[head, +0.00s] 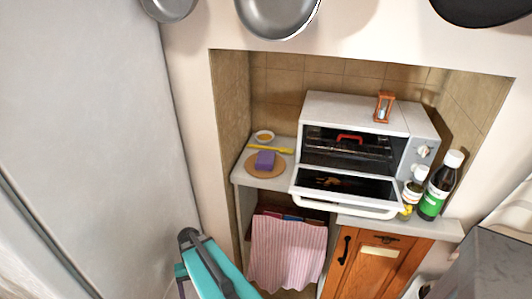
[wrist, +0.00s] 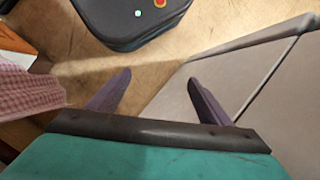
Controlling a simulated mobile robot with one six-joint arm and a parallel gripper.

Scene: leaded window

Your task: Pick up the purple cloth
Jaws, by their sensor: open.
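A small folded purple cloth (head: 265,160) lies on a round wooden board (head: 256,171) at the left end of the counter, left of the toaster oven. It is not visible in the wrist view. My gripper (wrist: 158,92) is open and empty in the wrist view, its two dark fingers apart over the floor. In the head view my teal arm is low in the picture, below and left of the counter, well apart from the cloth.
A toaster oven (head: 345,140) has its door down. A yellow utensil (head: 271,149) and a small bowl (head: 264,137) lie behind the cloth. A pink striped towel (head: 287,255) hangs below the counter. Bottles (head: 440,187) stand at right. A dark rounded object (wrist: 130,22) is on the floor.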

